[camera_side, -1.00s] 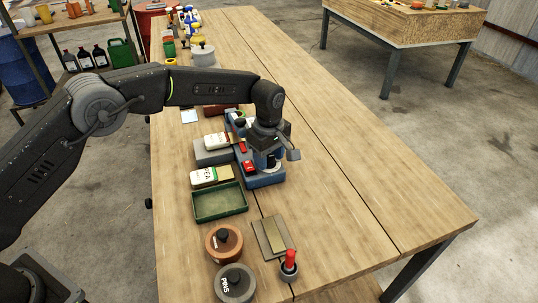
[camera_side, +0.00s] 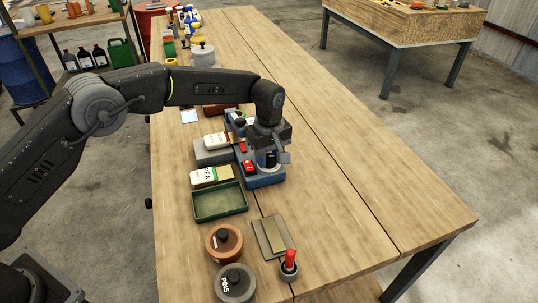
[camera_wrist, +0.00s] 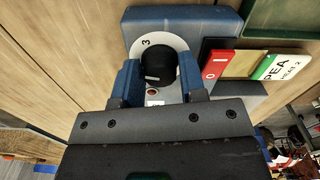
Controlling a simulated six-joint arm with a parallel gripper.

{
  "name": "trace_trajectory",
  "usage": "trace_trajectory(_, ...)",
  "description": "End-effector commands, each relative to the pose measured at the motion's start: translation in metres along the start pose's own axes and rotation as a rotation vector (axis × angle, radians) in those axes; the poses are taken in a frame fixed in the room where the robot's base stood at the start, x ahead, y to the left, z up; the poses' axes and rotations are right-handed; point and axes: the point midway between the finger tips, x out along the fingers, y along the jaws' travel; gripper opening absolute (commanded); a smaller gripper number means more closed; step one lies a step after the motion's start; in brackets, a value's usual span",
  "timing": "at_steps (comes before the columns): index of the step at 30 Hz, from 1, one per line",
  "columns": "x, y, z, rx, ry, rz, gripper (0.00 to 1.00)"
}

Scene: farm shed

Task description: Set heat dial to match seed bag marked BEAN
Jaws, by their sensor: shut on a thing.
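The heat dial is a black knob (camera_wrist: 158,64) on a blue unit (camera_wrist: 190,20), with a white scale plate (camera_wrist: 143,44) where a "3" is readable. A pale mark shows on the knob; its exact setting is unclear. My gripper (camera_wrist: 161,80) is shut on the knob, one blue finger on each side. In the side view my gripper (camera_side: 270,156) points down over the blue unit's near end. A seed bag marked PEA, HEAT 2 (camera_wrist: 281,67) lies beside the unit. I cannot identify a BEAN bag.
A red rocker switch (camera_wrist: 214,66) sits close beside the dial. A green tray (camera_side: 220,204), two lidded pots (camera_side: 224,243) and a red-handled tool in a cup (camera_side: 289,262) stand nearer the camera. The bench (camera_side: 370,210) is clear to the right.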

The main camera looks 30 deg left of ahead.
Motion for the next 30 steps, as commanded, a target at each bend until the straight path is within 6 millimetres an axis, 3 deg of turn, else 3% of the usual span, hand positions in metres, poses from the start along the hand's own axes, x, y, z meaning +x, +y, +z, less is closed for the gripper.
trace_trajectory(18, -0.0016, 0.0001, 0.0001, 0.562, 0.0, 0.001, 0.15)
trace_trajectory(30, -0.0019, 0.0002, 0.0001, 0.785, 0.0, 0.001, 0.15)
